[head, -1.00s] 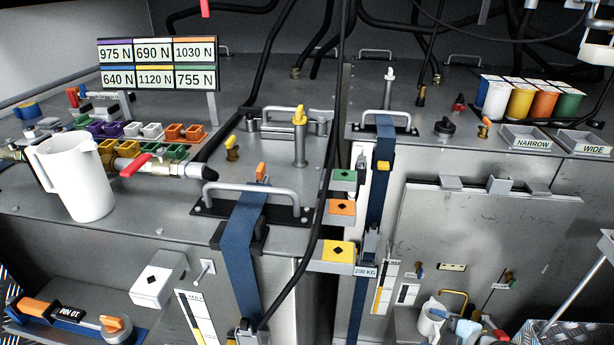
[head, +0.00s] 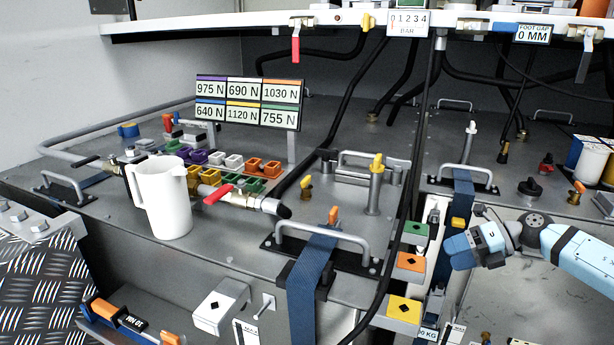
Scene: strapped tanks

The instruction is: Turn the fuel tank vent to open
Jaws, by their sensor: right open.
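Two upright grey posts look like tank vents, but I cannot tell for certain which one is the fuel tank's. One post with a yellow top (head: 375,185) stands on the left tank (head: 330,210), behind its front handle. The other, a thinner post with a white top (head: 468,142), stands on the right tank (head: 450,205). My right gripper (head: 456,252), light blue, is open and empty at the right, in front of the right tank and below and right of the yellow-topped post. It touches neither post. My left gripper is not in view.
A white jug (head: 163,198) and a pipe with a red lever (head: 217,195) stand left on the left tank. A blue strap (head: 303,285) runs over its front edge, and a black cable hangs between the tanks. A shelf (head: 200,22) crosses the top.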

